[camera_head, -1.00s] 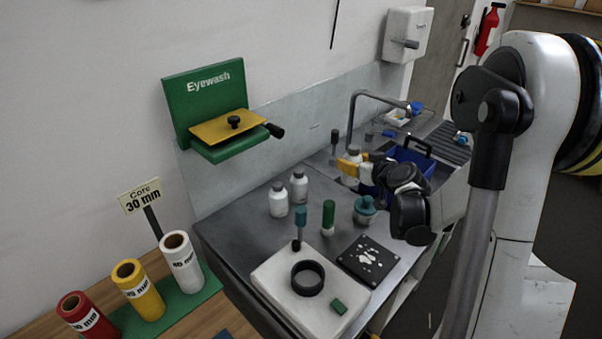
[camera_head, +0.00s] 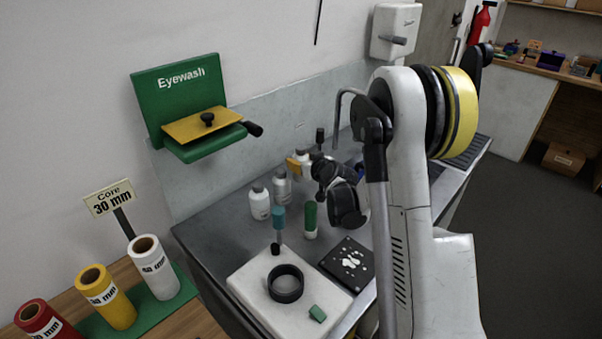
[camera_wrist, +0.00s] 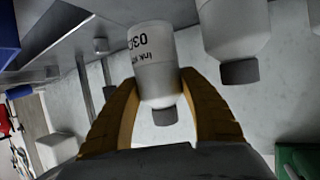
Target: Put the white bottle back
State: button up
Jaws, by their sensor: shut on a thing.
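The white bottle (camera_wrist: 155,55), with a dark cap and black "Ink" lettering, stands between the yellow fingers of my gripper (camera_wrist: 160,108) in the wrist view. The fingers are shut on it around its shoulder and neck. In the head view my gripper (camera_head: 300,163) is over the steel counter, just right of two other white bottles, and hides most of the held bottle. Those two grey-capped bottles, a nearer one (camera_head: 260,204) and a farther one (camera_head: 281,187), stand upright side by side. One neighbouring bottle (camera_wrist: 236,32) shows close right of the held one in the wrist view.
On the steel counter (camera_head: 205,228) stand a teal-topped tool (camera_head: 278,222) and a green cylinder (camera_head: 310,219). In front are a white pad (camera_head: 250,280) with a black ring (camera_head: 285,284), and a dark plate (camera_head: 340,255). The eyewash station (camera_head: 180,95) hangs on the wall behind.

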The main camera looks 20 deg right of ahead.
jog(key=shift+f+b, duration=0.65)
jog(key=shift+f, duration=1.25)
jog(key=shift+f, duration=0.1)
jog(key=shift+f, duration=0.15)
jog(key=o, duration=1)
